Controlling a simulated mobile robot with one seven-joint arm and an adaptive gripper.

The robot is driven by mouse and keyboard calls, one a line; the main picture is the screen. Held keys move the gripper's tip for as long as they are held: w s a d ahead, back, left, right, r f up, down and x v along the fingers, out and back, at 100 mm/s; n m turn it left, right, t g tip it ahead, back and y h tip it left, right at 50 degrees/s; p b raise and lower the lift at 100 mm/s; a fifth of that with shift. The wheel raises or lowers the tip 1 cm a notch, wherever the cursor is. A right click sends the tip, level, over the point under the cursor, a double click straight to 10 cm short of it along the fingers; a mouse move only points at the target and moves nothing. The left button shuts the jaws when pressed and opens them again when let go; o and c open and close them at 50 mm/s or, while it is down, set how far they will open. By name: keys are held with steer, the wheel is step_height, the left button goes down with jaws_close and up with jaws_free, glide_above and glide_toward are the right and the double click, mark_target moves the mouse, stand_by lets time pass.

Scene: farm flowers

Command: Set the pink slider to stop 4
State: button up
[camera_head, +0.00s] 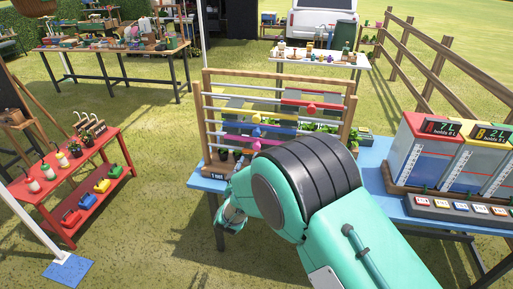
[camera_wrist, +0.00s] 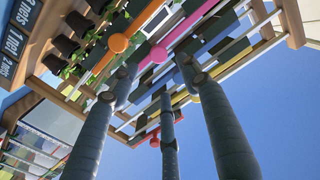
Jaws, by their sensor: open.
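The pink slider (camera_head: 256,144) has a round knob on a horizontal rod low in the wooden rack (camera_head: 207,108). In the wrist view the pink slider (camera_wrist: 159,53) shows beyond my fingertips, between the left and right fingers in the picture. My gripper (camera_wrist: 155,70) is open and empty, its fingers spread and pointing at the rack. I cannot tell whether a finger touches the knob. The stop marks for the pink slider are not readable.
An orange knob (camera_wrist: 118,43) sits close beside the pink one. Yellow (camera_wrist: 195,98) and red (camera_wrist: 154,142) knobs are on other rods. The rack stands on a blue table (camera_head: 377,180), with coloured containers (camera_head: 470,155) at the right. Small pots and plants are behind the rods.

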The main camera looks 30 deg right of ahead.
mark_target(256, 147)
steer(key=b+x, duration=0.2)
steer(key=x, duration=0.9)
steer(key=shift+w+d, duration=0.25)
steer(key=shift+c, duration=0.2)
jaws_close()
